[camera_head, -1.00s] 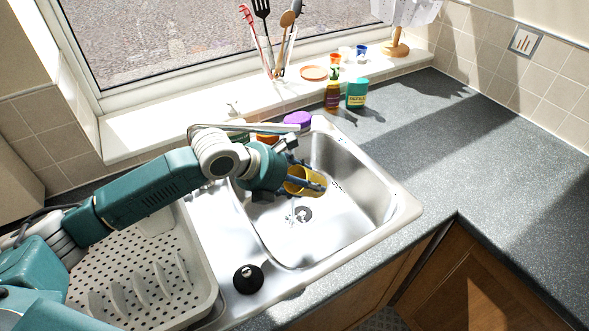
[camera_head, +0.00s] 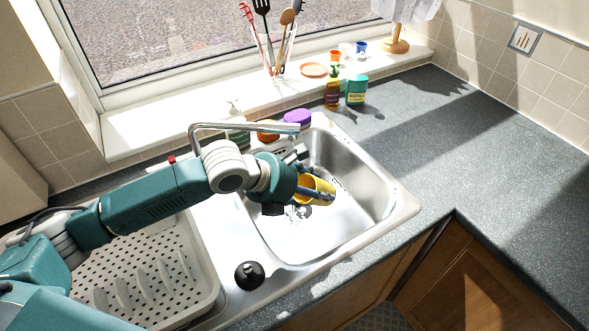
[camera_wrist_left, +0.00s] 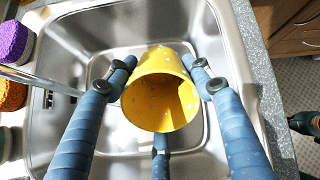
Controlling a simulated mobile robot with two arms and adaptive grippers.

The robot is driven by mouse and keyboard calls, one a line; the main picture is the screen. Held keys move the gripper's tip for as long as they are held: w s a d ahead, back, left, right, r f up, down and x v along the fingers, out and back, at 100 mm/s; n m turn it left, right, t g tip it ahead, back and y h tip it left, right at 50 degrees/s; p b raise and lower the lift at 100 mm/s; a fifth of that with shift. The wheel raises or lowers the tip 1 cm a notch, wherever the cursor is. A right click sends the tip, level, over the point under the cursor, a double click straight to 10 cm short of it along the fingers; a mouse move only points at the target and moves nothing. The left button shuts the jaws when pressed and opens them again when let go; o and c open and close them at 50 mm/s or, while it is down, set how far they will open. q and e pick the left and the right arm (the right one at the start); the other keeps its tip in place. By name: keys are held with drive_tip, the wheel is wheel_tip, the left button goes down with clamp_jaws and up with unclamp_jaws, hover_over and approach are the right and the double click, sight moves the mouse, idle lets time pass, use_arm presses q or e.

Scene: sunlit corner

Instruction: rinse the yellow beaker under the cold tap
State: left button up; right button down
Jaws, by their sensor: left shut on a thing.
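My left gripper (camera_head: 324,192) is shut on the yellow beaker (camera_head: 318,184) and holds it over the sink basin (camera_head: 355,205). In the left wrist view the beaker (camera_wrist_left: 158,82) lies tilted between the gripper's fingers (camera_wrist_left: 160,85), with pale specks on its surface. The metal tap spout (camera_head: 240,127) reaches over the sink behind my arm. In the left wrist view the spout (camera_wrist_left: 40,80) comes in from the left, its end short of the beaker. I cannot clearly make out a water stream.
A grey drying rack (camera_head: 150,270) stands left of the basin, with a black plug (camera_head: 249,275) at the front rim. A purple sponge (camera_head: 297,117), an amber bottle (camera_head: 332,92) and a green container (camera_head: 357,90) stand behind. The right worktop (camera_head: 480,150) is clear.

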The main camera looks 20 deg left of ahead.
sight(324, 189)
idle(0.3)
use_arm(q)
drive_tip(key=shift+d+r+p, duration=0.1)
drive_tip(key=shift+r+p, duration=0.25)
drive_tip(key=shift+p, duration=0.05)
drive_tip(key=s+d+r+p, duration=0.1)
drive_tip(key=s+r+p, duration=0.1)
drive_tip(key=r+p, duration=0.1)
drive_tip(key=d+r+p, duration=0.1)
drive_tip(key=p, duration=0.1)
drive_tip(key=shift+s+d+r, duration=0.2)
drive_tip(key=shift+s+d, duration=0.1)
drive_tip(key=shift+s, duration=0.1)
